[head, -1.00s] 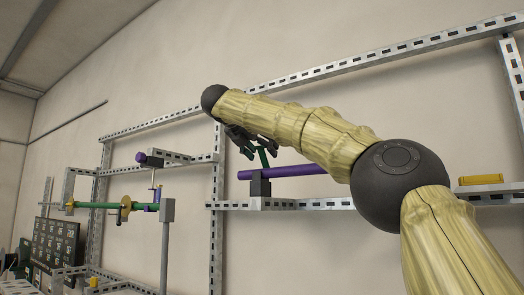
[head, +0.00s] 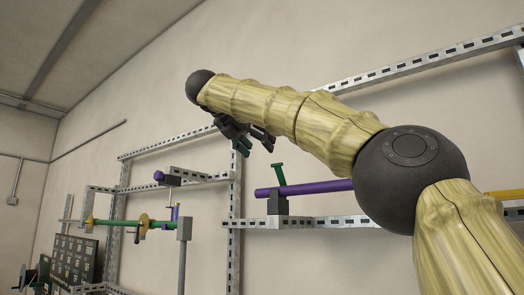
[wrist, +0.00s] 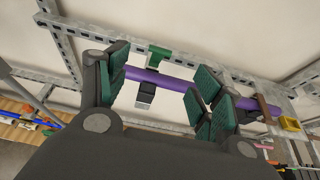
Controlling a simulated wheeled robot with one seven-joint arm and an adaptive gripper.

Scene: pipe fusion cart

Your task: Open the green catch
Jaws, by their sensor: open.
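The green catch (head: 279,174) is a short T-shaped lever standing up, slightly tilted, from the dark block (head: 277,204) around the purple pipe (head: 320,187). In the wrist view the catch (wrist: 158,55) shows beyond and between my fingers, with the purple pipe (wrist: 165,81) crossing behind them. My gripper (head: 257,147) is open and empty, with dark fingers and green pads. It hangs above and to the left of the catch in the head view, apart from it. It also shows in the wrist view (wrist: 160,80), fingers spread wide.
Perforated metal rails (head: 300,222) carry the block and run along the wall. A second assembly with a green pipe (head: 115,223) and yellow discs stands at left. A yellow block (wrist: 290,123) sits at right in the wrist view. Open air surrounds the catch.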

